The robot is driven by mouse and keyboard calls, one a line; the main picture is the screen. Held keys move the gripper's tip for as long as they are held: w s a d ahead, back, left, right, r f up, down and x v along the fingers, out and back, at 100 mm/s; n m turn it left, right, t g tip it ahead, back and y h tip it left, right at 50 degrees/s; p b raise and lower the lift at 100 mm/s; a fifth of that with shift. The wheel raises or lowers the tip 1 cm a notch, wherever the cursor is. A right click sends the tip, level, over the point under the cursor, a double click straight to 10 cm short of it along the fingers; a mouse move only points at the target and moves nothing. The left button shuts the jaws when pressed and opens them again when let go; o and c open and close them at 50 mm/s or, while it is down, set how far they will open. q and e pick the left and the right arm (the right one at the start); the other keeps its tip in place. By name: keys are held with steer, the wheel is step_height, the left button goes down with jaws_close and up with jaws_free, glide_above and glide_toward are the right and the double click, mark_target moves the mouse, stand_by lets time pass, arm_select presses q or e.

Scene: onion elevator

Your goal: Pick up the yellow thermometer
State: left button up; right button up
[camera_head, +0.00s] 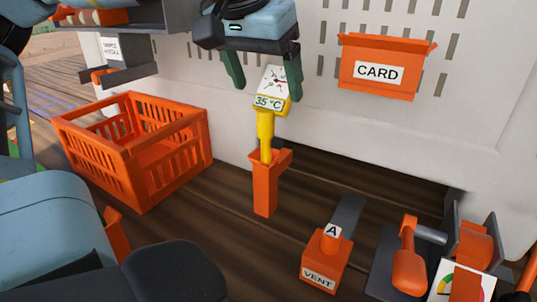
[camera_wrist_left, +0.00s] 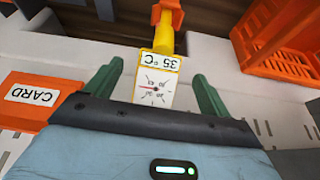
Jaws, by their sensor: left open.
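The yellow thermometer (camera_head: 266,125) stands upright in an orange holder (camera_head: 264,190) in the head view. Its head carries a white dial and a "35 °C" label. My left gripper (camera_head: 262,84) is above it, open, with one green finger on each side of the dial head. In the left wrist view, the thermometer (camera_wrist_left: 158,80) lies between the two spread fingers of the left gripper (camera_wrist_left: 158,88), with a gap visible on each side. The holder (camera_wrist_left: 168,12) shows at the top of that view. My right gripper cannot be made out.
An orange crate (camera_head: 128,165) stands left of the holder. An orange CARD box (camera_head: 378,72) hangs on the white panel at the right. A VENT block (camera_head: 325,265) and an orange-handled lever (camera_head: 408,265) are at the front right. Dark wooden floor lies between them.

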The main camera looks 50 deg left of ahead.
mark_target(271, 97)
arm_select(q)
steer(key=shift+x, duration=1.05)
steer(key=shift+w+x, duration=0.25)
steer(key=shift+x, duration=2.3)
steer(key=shift+r, duration=0.1)
arm_select(e)
steer(key=shift+w+r, duration=0.15)
steer(key=shift+w, duration=0.25)
arm_select(q)
steer(key=c, duration=1.4)
arm_select(e)
steer(key=shift+s, duration=0.15)
arm_select(q)
steer(key=shift+r, duration=0.1)
